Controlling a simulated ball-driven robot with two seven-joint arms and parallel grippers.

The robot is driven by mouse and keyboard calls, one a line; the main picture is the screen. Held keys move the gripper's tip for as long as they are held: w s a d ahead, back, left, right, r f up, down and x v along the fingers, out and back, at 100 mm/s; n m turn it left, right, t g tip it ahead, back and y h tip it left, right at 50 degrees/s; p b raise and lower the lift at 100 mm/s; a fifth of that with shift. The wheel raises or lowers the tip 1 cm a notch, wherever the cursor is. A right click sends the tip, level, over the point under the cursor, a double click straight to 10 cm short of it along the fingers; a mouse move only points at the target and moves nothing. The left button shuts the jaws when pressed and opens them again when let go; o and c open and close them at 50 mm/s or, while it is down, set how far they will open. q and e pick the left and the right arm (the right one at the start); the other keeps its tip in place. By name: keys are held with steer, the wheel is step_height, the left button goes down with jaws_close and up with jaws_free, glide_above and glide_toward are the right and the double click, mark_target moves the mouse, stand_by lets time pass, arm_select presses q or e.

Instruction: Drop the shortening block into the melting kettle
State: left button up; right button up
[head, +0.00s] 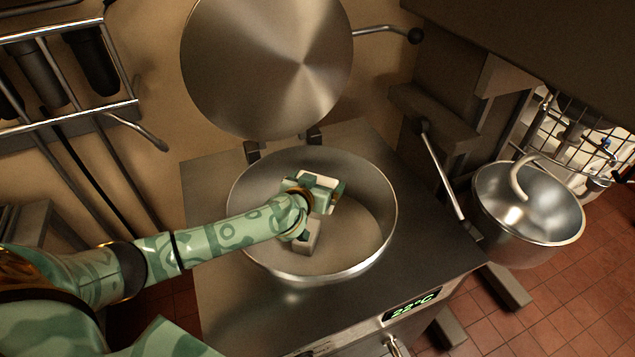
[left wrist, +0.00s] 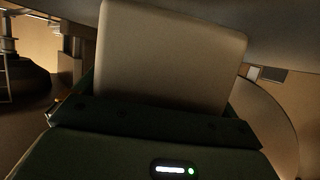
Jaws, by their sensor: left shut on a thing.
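The melting kettle (head: 372,232) is a wide round steel pan set in a steel cabinet, open at the top. My left arm reaches in from the left over its rim. My left gripper (head: 305,232) is inside the kettle's opening, shut on the shortening block (head: 313,234). The block is pale and box-shaped, and the gripper partly hides it. In the left wrist view the block (left wrist: 170,55) fills the space between the fingers. I cannot tell how far it is above the kettle floor. My right gripper is not in view.
The kettle's round lid (head: 268,65) stands raised behind the opening. The cabinet's display (head: 411,304) reads 22°C. A steel mixing bowl (head: 528,208) stands at the right. A metal rack (head: 70,80) is on the left wall. The kettle floor around the block looks clear.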

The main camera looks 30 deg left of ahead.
arm_select(q)
steer(key=o, duration=0.9)
steer(key=shift+r, duration=0.1)
steer(key=p+v, duration=0.4)
steer(key=v, duration=1.2)
steer(key=shift+s, duration=0.2)
